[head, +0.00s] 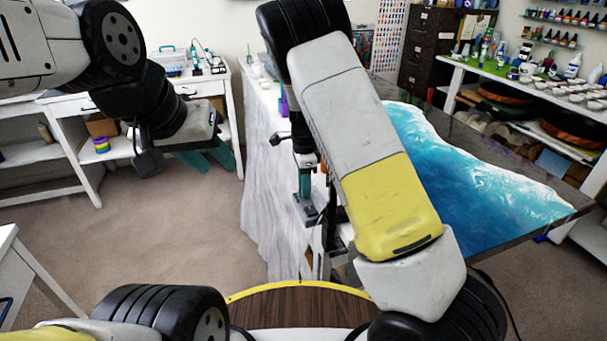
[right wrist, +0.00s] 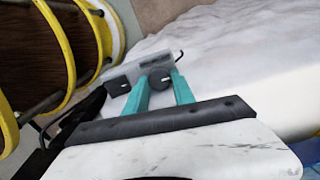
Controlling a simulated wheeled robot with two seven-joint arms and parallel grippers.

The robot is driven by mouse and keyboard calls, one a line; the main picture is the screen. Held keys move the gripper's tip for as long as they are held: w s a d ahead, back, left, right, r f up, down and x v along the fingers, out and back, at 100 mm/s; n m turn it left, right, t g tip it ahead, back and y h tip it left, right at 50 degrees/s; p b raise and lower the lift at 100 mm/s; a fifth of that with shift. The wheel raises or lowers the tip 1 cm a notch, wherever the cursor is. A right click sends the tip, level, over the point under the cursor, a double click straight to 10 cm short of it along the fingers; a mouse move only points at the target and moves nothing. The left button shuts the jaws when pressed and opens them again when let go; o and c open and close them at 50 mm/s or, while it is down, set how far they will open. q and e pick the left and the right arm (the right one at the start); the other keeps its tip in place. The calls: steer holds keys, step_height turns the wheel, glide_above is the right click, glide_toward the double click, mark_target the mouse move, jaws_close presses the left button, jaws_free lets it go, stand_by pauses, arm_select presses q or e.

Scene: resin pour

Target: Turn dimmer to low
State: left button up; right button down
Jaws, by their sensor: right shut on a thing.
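The dimmer is a grey plate (right wrist: 119,86) with a dark round knob (right wrist: 160,97) in the right wrist view, beside the white cloth. My right gripper (right wrist: 161,84) has its teal fingers on either side of the knob and is shut on it. In the head view my right gripper (head: 304,186) hangs at the cloth-draped side of the table, and the knob cannot be made out there. My left gripper (head: 208,158) is open and empty, held over the floor at the left, away from the dimmer.
A table with a blue-and-white wave resin panel (head: 480,180) stands behind my right arm. White cloth (head: 262,190) hangs down its left side. A white desk (head: 205,85) is at the back left, shelves with bottles at the right. The carpet (head: 180,225) between is clear.

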steer(key=n, duration=0.3)
steer(key=shift+n, duration=0.3)
steer(key=shift+w+n, duration=0.1)
steer(key=shift+n, duration=1.7)
steer(key=c, duration=1.1)
jaws_free()
steer(key=shift+o, duration=0.2)
step_height(320, 180, up, 8)
steer(key=shift+a+f, duration=0.1)
